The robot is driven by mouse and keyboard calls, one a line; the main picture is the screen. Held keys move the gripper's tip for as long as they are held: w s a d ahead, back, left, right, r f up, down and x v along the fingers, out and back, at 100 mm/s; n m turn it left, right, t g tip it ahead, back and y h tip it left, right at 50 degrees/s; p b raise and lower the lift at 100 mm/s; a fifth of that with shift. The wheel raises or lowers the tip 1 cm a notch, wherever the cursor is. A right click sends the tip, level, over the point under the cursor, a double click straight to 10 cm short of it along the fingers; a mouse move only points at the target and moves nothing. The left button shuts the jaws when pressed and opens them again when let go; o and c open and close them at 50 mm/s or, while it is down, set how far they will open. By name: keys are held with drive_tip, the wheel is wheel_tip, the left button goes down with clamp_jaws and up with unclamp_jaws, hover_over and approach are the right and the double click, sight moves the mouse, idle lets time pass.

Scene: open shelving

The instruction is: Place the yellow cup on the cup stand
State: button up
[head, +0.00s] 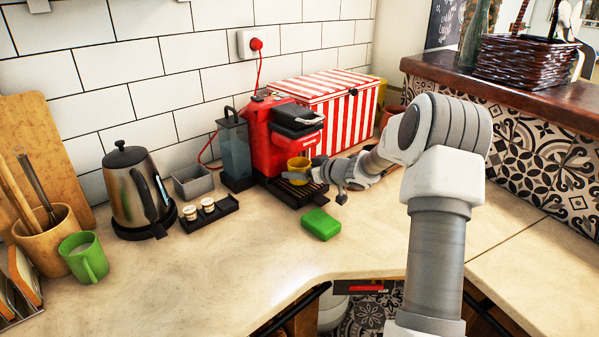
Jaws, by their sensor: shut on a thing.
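The small yellow cup (298,170) is at the front of the red coffee machine (272,138), over the machine's dark slatted stand (300,193). My gripper (311,175) reaches in from the right and is shut on the cup's right side. The cup looks upright. I cannot tell whether its base touches the slats or hangs just above them. The fingertips are small in the view and partly merge with the cup's edge.
A green block (321,224) lies on the counter in front of the stand. A dark tray with small pods (208,212), a kettle (137,191) and a green mug (84,257) stand to the left. A red-striped box (325,108) is behind my arm. The front-middle counter is clear.

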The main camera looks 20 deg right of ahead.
drive_tip(key=shift+f, duration=0.15)
drive_tip(key=o, duration=1.3)
drive_tip(key=shift+c, duration=0.2)
drive_tip(key=shift+r, duration=0.2)
drive_tip(key=shift+s+d+r, duration=0.15)
drive_tip(key=shift+s, duration=0.15)
drive_tip(key=p+v, duration=0.2)
drive_tip(key=v, duration=0.9)
drive_tip(key=shift+p, duration=0.35)
drive_tip(key=shift+s, duration=0.1)
